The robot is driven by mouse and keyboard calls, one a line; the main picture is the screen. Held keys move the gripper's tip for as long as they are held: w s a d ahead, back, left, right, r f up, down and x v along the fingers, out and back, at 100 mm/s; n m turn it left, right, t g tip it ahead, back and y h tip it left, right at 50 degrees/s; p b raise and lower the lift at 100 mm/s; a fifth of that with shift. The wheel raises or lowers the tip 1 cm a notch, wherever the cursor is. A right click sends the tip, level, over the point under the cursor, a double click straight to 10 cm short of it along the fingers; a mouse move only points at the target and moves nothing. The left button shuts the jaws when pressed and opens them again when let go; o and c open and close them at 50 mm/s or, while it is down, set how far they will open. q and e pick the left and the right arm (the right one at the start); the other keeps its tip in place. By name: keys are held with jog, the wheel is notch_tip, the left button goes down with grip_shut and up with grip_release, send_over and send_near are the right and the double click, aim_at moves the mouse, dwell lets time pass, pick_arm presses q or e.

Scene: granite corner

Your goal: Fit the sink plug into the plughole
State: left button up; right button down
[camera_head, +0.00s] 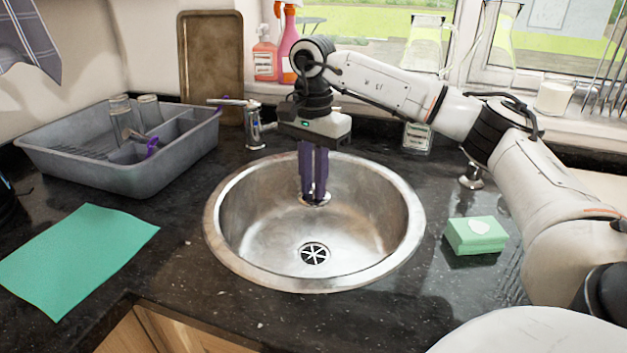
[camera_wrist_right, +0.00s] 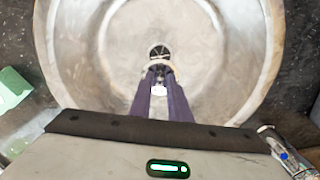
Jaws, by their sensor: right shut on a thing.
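The round steel sink (camera_head: 228,195) is set in the dark worktop, with the slotted plughole (camera_head: 314,254) in its floor. My right gripper (camera_head: 314,192) points down into the back part of the bowl, its purple fingers shut on the sink plug (camera_head: 316,201). Only part of the plug's silvery edge shows below the fingertips. In the head view it appears behind the plughole and apart from it; its exact height is hard to tell. In the right wrist view the plughole (camera_wrist_right: 159,51) shows just beyond the fingertips (camera_wrist_right: 160,78). My left gripper is not in view.
A grey dish rack (camera_head: 105,180) with glasses stands at the left, with a green cloth (camera_head: 75,255) before it. The tap (camera_head: 253,122) is behind the sink. A green sponge (camera_head: 475,236) lies right of the bowl. The bowl's front part is clear.

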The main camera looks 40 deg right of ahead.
aim_at(313, 186)
jog(key=shift+f+b, duration=0.5)
jog(key=shift+f, duration=0.4)
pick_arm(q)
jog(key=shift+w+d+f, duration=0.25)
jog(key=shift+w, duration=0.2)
pick_arm(e)
jog(key=c, duration=1.6)
grip_release()
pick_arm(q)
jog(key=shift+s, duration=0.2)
pick_arm(e)
jog(key=shift+r, duration=0.1)
notch_tip(313, 186, up, 7)
jog(key=p, duration=0.6)
jog(key=shift+f+p, duration=0.2)
jog(key=shift+p, duration=0.15)
jog(key=shift+r, duration=0.25)
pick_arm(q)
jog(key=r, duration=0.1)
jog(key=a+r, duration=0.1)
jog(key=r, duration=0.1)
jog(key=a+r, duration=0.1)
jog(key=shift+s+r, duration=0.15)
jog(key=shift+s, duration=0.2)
pick_arm(e)
jog(key=shift+f, duration=0.1)
